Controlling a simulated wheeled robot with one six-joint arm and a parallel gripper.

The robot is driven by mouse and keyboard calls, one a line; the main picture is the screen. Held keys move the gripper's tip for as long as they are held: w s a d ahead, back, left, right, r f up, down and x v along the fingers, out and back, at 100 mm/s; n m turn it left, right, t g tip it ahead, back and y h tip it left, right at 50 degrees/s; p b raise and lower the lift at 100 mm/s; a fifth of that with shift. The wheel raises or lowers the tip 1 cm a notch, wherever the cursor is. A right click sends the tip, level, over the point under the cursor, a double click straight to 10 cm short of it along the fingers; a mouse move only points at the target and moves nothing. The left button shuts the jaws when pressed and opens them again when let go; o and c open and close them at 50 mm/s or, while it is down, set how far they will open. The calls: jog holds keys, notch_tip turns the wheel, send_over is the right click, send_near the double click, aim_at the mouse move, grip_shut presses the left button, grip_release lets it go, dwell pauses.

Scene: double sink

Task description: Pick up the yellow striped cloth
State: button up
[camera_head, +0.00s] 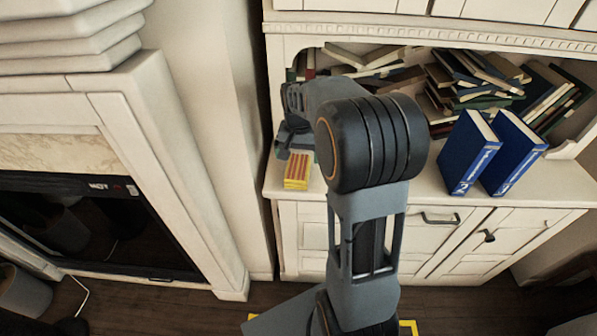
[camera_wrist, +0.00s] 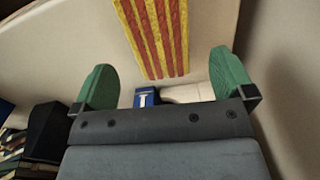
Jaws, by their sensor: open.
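The yellow striped cloth (camera_head: 297,171) is a small folded block with red and yellow stripes. It lies near the left end of the white cabinet's ledge in the head view. In the wrist view the cloth (camera_wrist: 157,38) is at the top centre, its stripes running away from me. My gripper (camera_wrist: 163,78) is open, with its two green fingers wide apart. The cloth lies ahead of the fingertips, roughly in line with the gap between them, and nothing is held.
Two blue books (camera_head: 490,153) stand on the ledge to the right. A messy pile of books (camera_head: 470,82) fills the shelf behind. A wall (camera_head: 215,130) rises close left of the cabinet (camera_head: 455,232). The ledge between cloth and blue books is partly hidden by my arm.

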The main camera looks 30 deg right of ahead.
aim_at(298, 166)
jog(key=shift+f+b, duration=0.35)
jog(key=shift+f, duration=2.35)
jog(key=shift+c, duration=0.4)
jog(key=c, duration=0.9)
